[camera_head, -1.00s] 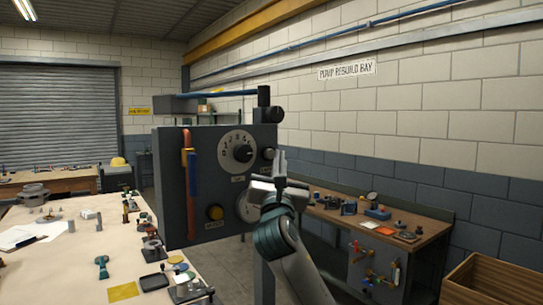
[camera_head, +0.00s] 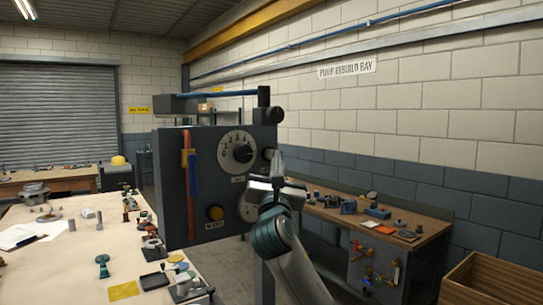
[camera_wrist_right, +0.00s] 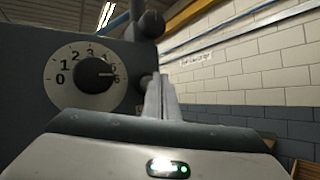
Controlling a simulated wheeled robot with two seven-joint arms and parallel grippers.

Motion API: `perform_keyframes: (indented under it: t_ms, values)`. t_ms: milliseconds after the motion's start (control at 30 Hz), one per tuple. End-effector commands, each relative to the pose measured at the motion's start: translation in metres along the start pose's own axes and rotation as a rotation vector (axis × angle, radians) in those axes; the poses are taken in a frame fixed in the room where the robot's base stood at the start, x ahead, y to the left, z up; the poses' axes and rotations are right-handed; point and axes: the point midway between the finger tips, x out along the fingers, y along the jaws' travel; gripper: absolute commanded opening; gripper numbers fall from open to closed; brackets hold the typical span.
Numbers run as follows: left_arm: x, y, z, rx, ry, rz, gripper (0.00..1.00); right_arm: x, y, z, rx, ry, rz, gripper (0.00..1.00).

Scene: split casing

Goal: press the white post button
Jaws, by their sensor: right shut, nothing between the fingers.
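My right gripper (camera_head: 277,161) is shut and empty, fingers pointing up beside the post. I cannot tell whether the fingertips touch anything. My left gripper is not in view.
A workbench (camera_head: 60,265) with several small parts stands on the left. Another bench (camera_head: 425,238) with tools stands along the right wall. A wooden crate (camera_head: 490,280) is at lower right.

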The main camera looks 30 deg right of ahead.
Motion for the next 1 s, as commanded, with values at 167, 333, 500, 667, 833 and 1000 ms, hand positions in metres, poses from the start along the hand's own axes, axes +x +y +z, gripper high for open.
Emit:
perform_keyframes:
  t_ms: [167,333,500,667,833,1000]
  values:
    - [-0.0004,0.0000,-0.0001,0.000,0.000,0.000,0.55,0.0007,0.0004,-0.0002,0.000,0.000,0.000,0.00]
    - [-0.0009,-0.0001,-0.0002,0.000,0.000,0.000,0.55,0.0018,0.0012,-0.0009,0.001,0.000,0.000,0.00]
    - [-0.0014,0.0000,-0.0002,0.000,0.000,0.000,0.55,0.0030,0.0021,-0.0017,0.001,0.000,0.000,0.00]
    - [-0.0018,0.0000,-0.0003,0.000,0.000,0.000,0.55,0.0042,0.0029,-0.0026,0.001,0.000,0.000,0.00]
    - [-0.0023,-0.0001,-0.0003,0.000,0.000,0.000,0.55,0.0055,0.0037,-0.0035,0.001,0.000,0.000,0.00]
    - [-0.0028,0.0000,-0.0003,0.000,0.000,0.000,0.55,0.0067,0.0046,-0.0043,0.000,0.000,0.000,0.00]
